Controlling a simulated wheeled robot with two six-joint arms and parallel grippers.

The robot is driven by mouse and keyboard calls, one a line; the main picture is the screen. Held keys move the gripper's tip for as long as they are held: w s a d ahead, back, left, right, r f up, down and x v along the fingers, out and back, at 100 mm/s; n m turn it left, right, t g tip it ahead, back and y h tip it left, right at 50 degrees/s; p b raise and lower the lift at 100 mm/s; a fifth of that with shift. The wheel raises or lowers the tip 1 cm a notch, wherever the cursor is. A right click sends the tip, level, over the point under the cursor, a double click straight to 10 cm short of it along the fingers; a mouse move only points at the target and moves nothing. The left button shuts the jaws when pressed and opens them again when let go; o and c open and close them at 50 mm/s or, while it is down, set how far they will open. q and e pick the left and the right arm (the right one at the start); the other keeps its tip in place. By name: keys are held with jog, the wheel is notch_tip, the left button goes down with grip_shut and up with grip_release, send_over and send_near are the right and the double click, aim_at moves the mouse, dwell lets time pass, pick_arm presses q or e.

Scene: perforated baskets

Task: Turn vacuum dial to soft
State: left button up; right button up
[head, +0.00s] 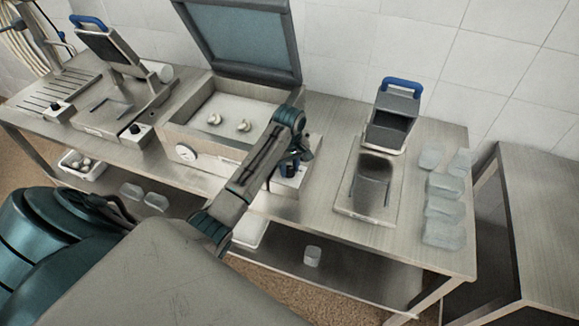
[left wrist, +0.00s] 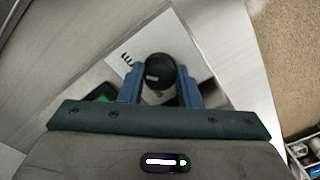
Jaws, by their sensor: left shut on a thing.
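The vacuum machine (head: 215,135) stands mid-counter with its lid (head: 245,40) raised. A round gauge (head: 185,152) is on its front. My left gripper (head: 288,166) is at the panel on the machine's right front, partly hidden by my arm. In the left wrist view, my left gripper (left wrist: 160,88) has its blue fingers on both sides of the black dial (left wrist: 158,68) and is shut on it. The dial has a small pale mark. A white label plate (left wrist: 190,45) with dark lettering lies around it; the lettering is not readable. My right gripper is not in view.
Two round pale items (head: 228,122) lie in the open chamber. Another machine with a blue handle (head: 90,22) stands left. A lower shelf (head: 340,275) runs beneath.

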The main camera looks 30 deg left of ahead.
pick_arm(q)
jog(key=shift+n, duration=0.8)
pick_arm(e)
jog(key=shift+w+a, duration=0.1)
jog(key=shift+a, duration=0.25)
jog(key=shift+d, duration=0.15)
pick_arm(q)
jog(key=o, duration=0.8)
jog(key=shift+o, duration=0.8)
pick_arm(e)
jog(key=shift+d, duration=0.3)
